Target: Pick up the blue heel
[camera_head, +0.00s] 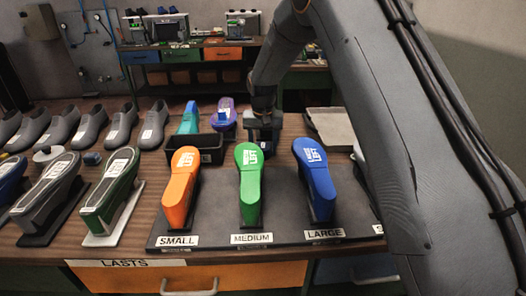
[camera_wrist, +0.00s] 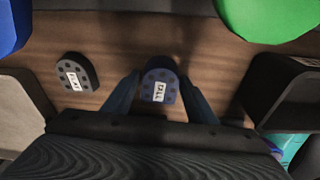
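The blue heel (camera_wrist: 159,87) is a small, dark blue, rounded piece with a white label, flat on the wooden table in the wrist view. My gripper (camera_wrist: 160,79) is open, with one finger on each side of the heel. Small gaps seem to show between heel and fingers, so it does not look clamped. In the head view my gripper (camera_head: 263,130) is low over the table behind the green last, and I cannot make out the heel there. A black heel (camera_wrist: 77,74) with a white label lies to the left in the wrist view.
Orange (camera_head: 180,188), green (camera_head: 249,186) and blue (camera_head: 316,180) lasts stand on a dark, labelled board in front of my gripper. A black bin (camera_head: 208,156) is to its left and a grey tray (camera_head: 330,128) to its right. Grey shoes (camera_head: 90,128) line the left.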

